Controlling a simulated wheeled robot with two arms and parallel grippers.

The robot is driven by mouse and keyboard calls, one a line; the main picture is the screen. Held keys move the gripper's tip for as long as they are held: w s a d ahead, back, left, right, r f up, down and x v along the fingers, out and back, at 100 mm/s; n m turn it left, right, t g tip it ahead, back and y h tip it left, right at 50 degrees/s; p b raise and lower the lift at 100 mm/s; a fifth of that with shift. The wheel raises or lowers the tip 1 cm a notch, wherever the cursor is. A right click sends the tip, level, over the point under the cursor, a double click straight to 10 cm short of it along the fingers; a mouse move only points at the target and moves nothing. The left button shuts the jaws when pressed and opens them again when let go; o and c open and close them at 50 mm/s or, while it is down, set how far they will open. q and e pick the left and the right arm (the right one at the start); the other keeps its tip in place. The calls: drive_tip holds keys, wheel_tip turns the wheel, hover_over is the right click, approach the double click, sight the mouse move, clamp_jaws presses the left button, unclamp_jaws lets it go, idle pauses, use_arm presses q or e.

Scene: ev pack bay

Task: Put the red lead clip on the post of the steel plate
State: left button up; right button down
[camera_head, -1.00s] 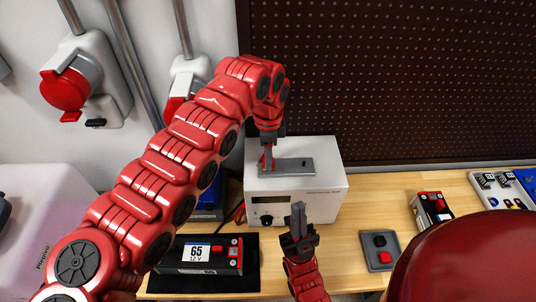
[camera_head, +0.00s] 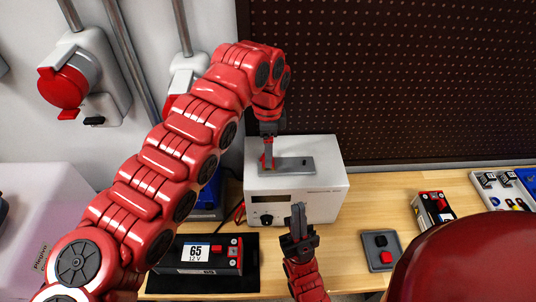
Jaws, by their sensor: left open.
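The steel plate (camera_head: 292,166) lies flat on top of a white instrument box (camera_head: 322,183). A small red piece, which looks like the red lead clip (camera_head: 267,162), is at the plate's left end. My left gripper (camera_head: 268,152) points down right above it, open; its fingers partly hide the clip. The post under or beside the clip is hidden, so I cannot tell how the clip sits on it. A small dark spot shows near the plate's right end. My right gripper (camera_head: 298,220) points up in front of the box, away from the plate; its finger gap is not clear.
A red lead (camera_head: 238,211) runs beside the box's left side. A battery unit marked 65 (camera_head: 197,253) lies on a black mat at front left. A button box (camera_head: 379,250) and a red-topped device (camera_head: 432,210) stand to the right.

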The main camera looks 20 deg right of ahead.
use_arm(q)
wheel_tip(320, 180, up, 6)
drive_tip(key=shift+d+r+b, duration=0.15)
drive_tip(key=shift+r+b, duration=0.1)
drive_tip(key=shift+b, duration=0.6)
wheel_tip(320, 180, up, 8)
drive_tip(key=p, duration=0.8)
drive_tip(key=shift+r, duration=0.25)
